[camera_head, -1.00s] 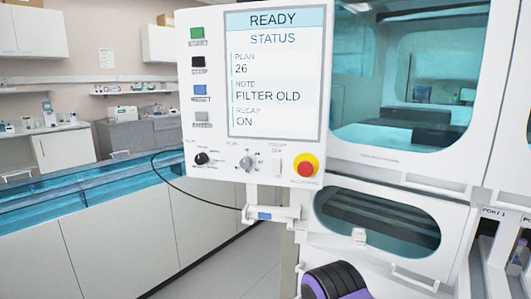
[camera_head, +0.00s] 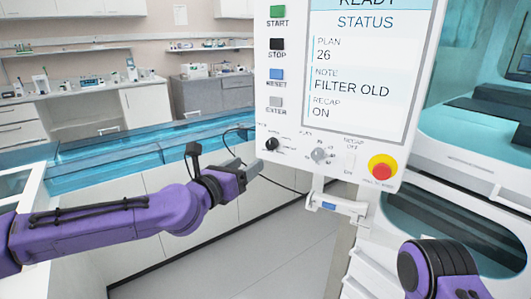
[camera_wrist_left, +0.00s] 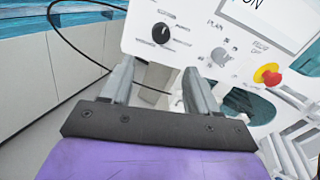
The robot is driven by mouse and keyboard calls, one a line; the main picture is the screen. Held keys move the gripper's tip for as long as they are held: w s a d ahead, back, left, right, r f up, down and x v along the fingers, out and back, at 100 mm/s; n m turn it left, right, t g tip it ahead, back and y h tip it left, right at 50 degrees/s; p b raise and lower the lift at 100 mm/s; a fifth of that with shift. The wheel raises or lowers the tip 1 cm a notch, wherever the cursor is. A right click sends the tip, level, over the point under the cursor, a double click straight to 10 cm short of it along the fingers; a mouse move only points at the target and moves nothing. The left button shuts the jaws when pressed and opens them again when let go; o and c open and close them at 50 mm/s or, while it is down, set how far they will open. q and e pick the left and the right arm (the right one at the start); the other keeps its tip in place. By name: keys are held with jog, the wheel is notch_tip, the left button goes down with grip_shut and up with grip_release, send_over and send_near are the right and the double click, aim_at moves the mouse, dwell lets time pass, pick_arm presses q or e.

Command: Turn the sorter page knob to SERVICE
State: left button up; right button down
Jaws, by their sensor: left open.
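The sorter's white control panel (camera_head: 288,185) carries a screen (camera_head: 362,75) reading READY and STATUS. A black knob (camera_head: 271,144) sits at its lower left; it also shows in the left wrist view (camera_wrist_left: 161,33). A grey knob (camera_head: 320,155) is to its right, under the label PLAN in the left wrist view (camera_wrist_left: 221,56). The small position labels around both knobs are too blurred to read. My left gripper (camera_head: 245,168) is open and empty, below and left of the black knob and apart from it. In the left wrist view its fingers (camera_wrist_left: 160,75) point toward the panel's lower edge.
A red stop button on a yellow base (camera_head: 382,167) is right of the knobs. Green, black, blue and grey buttons (camera_head: 277,74) line the panel's left side. A bracket (camera_head: 338,204) hangs below. A black cable (camera_head: 275,182) passes behind the gripper. A blue-topped bench (camera_head: 130,148) stands behind.

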aim_at(270, 145)
pick_arm(q)
jog(key=p+x, duration=0.1)
jog(key=x, duration=0.2)
jog(key=r+p+x, duration=0.1)
jog(key=x, duration=0.2)
jog(key=p+x, duration=0.1)
jog(key=x, duration=0.2)
jog(key=shift+w+a+r, duration=0.1)
jog(key=shift+w+r, duration=0.05)
jog(key=shift+r, duration=0.05)
jog(key=shift+w+d+f, duration=0.1)
jog(key=shift+w+d, duration=0.3)
jog(key=shift+w, duration=0.2)
jog(key=c, duration=1)
